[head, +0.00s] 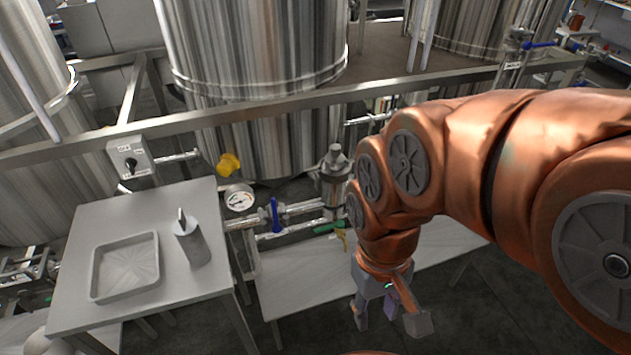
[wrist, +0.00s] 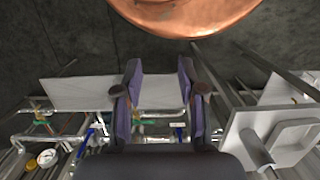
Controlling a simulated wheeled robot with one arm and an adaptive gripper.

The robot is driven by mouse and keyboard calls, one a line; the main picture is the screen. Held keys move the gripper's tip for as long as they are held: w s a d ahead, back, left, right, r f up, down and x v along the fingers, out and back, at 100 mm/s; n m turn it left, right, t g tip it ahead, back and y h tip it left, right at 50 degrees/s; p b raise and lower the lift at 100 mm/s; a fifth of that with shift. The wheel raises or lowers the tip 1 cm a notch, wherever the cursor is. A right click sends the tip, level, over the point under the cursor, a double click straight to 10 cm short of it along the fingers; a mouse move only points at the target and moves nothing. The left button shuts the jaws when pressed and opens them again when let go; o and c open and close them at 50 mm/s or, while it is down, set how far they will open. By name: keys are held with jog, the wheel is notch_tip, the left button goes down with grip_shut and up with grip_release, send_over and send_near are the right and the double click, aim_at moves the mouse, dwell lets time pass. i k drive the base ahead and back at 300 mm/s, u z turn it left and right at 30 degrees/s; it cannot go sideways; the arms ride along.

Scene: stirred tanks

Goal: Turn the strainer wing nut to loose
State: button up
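A grey metal strainer-like body (head: 333,180) with a capped top stands on the pipework at the centre of the head view, left of my arm. A small yellowish part (head: 342,238) hangs below it beside a green handle (head: 328,228). I cannot tell which small part is the wing nut, or its setting. My gripper (head: 390,318) is low in front of the pipework, below and right of the strainer, and touches nothing there. In the wrist view its purple-lined fingers (wrist: 160,75) are spread with nothing between them. The strainer is not clearly seen in the wrist view.
A grey table (head: 85,265) holds a square tray (head: 125,266) and a grey canister (head: 191,243) at the left. A lower bench (head: 290,290) lies under the pipes. A gauge (head: 239,198), yellow knob (head: 229,164) and blue lever (head: 275,214) crowd the pipework. Steel tanks (head: 255,45) stand behind.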

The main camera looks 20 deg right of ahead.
aim_at(316, 177)
jog(key=z, duration=1.25)
jog(key=k, duration=0.8)
jog(key=u, duration=1.35)
jog(key=i, duration=0.5)
jog(key=u, duration=0.05)
